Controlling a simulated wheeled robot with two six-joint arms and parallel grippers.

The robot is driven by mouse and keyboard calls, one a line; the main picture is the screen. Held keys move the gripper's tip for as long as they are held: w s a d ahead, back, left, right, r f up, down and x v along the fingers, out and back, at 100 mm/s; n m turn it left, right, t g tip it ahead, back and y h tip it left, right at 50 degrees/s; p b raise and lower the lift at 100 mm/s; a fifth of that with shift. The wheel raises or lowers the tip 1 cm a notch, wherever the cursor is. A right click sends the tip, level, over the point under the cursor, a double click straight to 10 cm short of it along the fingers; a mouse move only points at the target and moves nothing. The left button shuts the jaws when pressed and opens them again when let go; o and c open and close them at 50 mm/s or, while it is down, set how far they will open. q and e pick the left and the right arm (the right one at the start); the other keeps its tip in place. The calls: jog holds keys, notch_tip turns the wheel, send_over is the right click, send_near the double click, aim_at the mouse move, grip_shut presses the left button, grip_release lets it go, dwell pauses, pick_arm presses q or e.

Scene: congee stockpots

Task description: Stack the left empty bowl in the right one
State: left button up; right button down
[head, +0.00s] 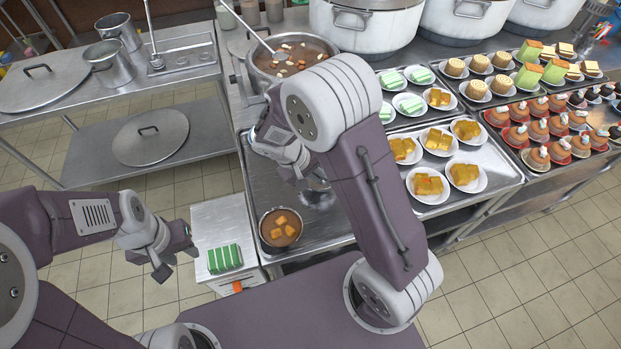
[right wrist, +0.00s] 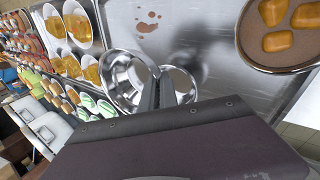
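A shiny empty metal bowl (right wrist: 122,72) lies on the steel counter in the right wrist view. Beside it is a second shiny rounded shape (right wrist: 188,80), seemingly the other bowl, partly behind my right fingers. My right gripper (right wrist: 160,92) is right at the two shapes, its fingers close together; I cannot tell whether a rim is between them. In the head view my right arm hides most of this spot, and only a shiny bowl edge (head: 318,197) shows. My left gripper (head: 176,262) is open and empty, left of the counter over the floor.
A bowl of brown soup with orange chunks (head: 281,227) stands at the counter's front. A stockpot with a ladle (head: 262,82) is behind. Trays of plated cakes (head: 430,185) fill the right side. A green striped block (head: 224,258) lies on a white cabinet (head: 222,218). Brown spills (right wrist: 147,22) mark the counter.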

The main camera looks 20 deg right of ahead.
jog(key=w+a+f, duration=0.2)
jog(key=w, duration=0.1)
jog(key=w+a+f, duration=0.1)
jog(key=w, duration=0.1)
jog(key=shift+w+f+p, duration=0.25)
jog(key=shift+p, duration=0.15)
notch_tip(320, 180, down, 4)
jog(key=shift+d+f, duration=0.1)
jog(key=c, duration=1.6)
grip_release()
jog(key=shift+s, duration=0.15)
jog(key=w+v, duration=0.1)
jog(key=v, duration=1.1)
jog(key=s+d+y, duration=0.2)
jog(key=s, duration=0.3)
jog(key=s+d+m+y, duration=0.1)
jog(key=s+d+y, duration=0.1)
jog(key=s, duration=0.4)
jog(key=s+d+r+m+y, duration=0.1)
jog(key=s+d, duration=0.1)
jog(key=s, duration=0.3)
jog(key=shift+s+d+t+y, duration=0.15)
jog(key=shift+d+t+y, duration=0.15)
jog(key=shift+y, duration=0.1)
